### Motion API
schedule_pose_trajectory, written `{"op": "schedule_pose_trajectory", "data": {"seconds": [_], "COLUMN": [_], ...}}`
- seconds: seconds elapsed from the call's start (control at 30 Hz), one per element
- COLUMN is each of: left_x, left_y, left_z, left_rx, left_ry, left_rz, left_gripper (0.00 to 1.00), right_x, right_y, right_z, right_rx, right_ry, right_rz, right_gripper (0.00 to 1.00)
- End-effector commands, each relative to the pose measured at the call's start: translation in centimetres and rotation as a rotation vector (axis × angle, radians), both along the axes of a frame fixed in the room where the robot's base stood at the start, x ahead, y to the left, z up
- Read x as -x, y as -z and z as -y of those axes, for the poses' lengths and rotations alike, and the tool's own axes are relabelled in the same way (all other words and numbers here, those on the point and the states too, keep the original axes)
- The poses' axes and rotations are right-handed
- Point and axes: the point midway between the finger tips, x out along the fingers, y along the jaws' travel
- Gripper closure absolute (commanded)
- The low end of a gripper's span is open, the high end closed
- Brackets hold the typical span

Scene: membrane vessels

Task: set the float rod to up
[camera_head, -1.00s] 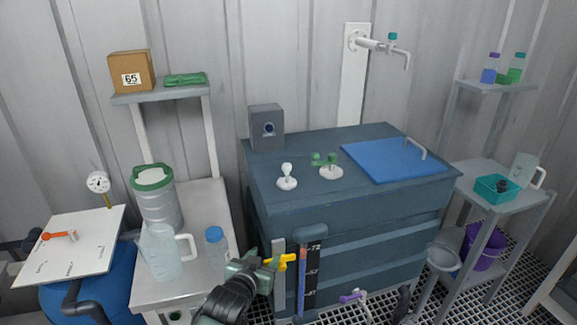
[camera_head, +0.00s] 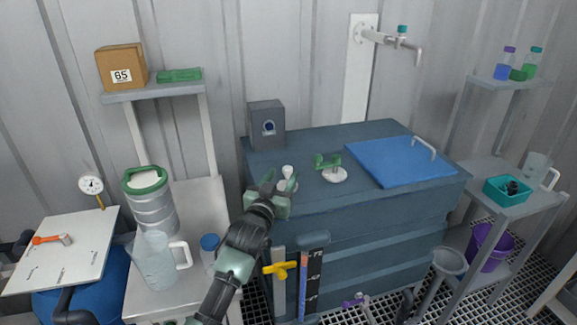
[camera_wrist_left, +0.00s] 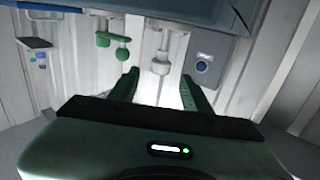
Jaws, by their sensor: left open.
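A white knob-topped rod (camera_head: 288,171) stands on a round white base on top of the dark blue tank (camera_head: 330,225); it looks like the float rod. Its base is partly hidden by my left gripper. My left gripper (camera_head: 279,184) is open and empty, just in front of the rod in the head view. In the left wrist view, the white rod (camera_wrist_left: 160,66) shows beyond and between the open fingertips (camera_wrist_left: 161,90), apart from them. I cannot tell exactly how high the rod sits. My right gripper is not in view.
A green valve (camera_head: 328,162) stands right of the rod, and a grey box (camera_head: 267,126) stands behind it. A blue lid (camera_head: 385,162) covers the tank's right part. A yellow handle (camera_head: 281,268) is on the tank front. A jug (camera_head: 157,262) stands on the left bench.

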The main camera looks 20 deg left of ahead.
Motion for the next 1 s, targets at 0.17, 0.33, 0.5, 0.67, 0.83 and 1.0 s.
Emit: {"op": "schedule_pose_trajectory", "data": {"seconds": [0.17,0.33,0.5,0.67,0.83,1.0], "left_x": [-2.9,-4.7,-5.3,-5.3,-5.3,-5.3], "left_y": [-0.2,0.0,0.0,0.0,0.0,0.0], "left_z": [0.1,0.0,0.0,0.0,0.0,0.0], "left_rx": [0.001,0.001,0.0,0.0,0.0,0.0], "left_ry": [0.001,0.001,0.001,0.001,0.001,0.001], "left_rz": [0.0,-0.001,0.0,0.0,-0.001,-0.001], "left_gripper": [0.51,0.51,0.51,0.51,0.82,1.0], "right_x": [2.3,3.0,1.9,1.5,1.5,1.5], "right_y": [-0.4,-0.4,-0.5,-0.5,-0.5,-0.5], "right_z": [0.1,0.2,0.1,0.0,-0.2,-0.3], "right_rx": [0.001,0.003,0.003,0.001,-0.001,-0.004], "right_ry": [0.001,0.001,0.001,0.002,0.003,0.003], "right_rz": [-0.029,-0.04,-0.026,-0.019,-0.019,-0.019], "right_gripper": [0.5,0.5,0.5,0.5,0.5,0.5]}}
